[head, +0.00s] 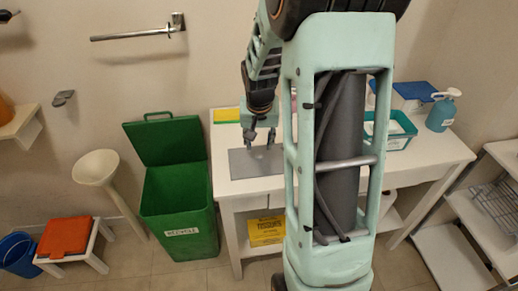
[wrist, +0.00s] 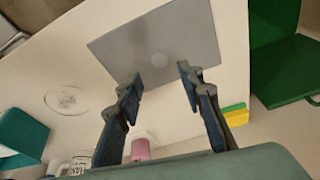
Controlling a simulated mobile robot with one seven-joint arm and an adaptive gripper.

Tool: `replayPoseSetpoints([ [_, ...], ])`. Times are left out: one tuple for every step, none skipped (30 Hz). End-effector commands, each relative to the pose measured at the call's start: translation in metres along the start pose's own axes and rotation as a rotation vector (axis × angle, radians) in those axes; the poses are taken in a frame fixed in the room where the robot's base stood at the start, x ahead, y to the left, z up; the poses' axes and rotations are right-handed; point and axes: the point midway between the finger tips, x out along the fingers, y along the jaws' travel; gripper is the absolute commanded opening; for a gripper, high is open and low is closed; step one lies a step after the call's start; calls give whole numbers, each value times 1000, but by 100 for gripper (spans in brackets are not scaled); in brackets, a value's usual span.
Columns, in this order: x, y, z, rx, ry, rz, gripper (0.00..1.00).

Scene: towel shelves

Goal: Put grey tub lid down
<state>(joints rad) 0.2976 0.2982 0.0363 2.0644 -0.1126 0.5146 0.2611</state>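The grey tub lid (head: 243,164) is a flat rectangular plate lying on the white table, near its left end. In the wrist view the lid (wrist: 190,32) shows a small round knob at its middle. My gripper (head: 262,140) is above the lid, pointing down. In the wrist view my gripper's fingers (wrist: 158,82) are spread apart with nothing between them, and the knob lies beyond the fingertips, apart from them. My arm hides part of the table in the head view.
A yellow and green sponge (head: 227,115) lies behind the lid. A teal tub (head: 400,143), a blue box (head: 412,92) and a pump bottle (head: 442,112) stand at the table's right. An open green bin (head: 180,205) stands left of the table. A pink cup (wrist: 141,149) shows in the wrist view.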

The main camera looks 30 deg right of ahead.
Motion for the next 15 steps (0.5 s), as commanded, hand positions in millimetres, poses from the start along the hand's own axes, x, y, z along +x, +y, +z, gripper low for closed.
replayPoseSetpoints([
  [-12,0,-2,0,5,-1,35],
  [-18,0,-1,0,4,-1,35],
  [-25,0,-1,0,4,-1,35],
  [-30,0,-1,-1,4,-1,35],
  [-34,0,-1,-1,3,0,35],
  [-39,0,-1,-1,3,0,35],
  [-43,0,-1,-1,2,0,35],
  [-46,0,-1,-1,2,0,35],
  [-49,0,-1,-1,2,0,35],
  [-51,0,-1,-1,2,0,35],
  [-53,0,0,-1,1,0,35],
  [-54,0,0,-1,0,0,35],
  [-55,0,0,-1,0,0,35],
  [-56,0,0,-1,0,0,35],
  [-56,0,0,-1,-1,0,35],
])
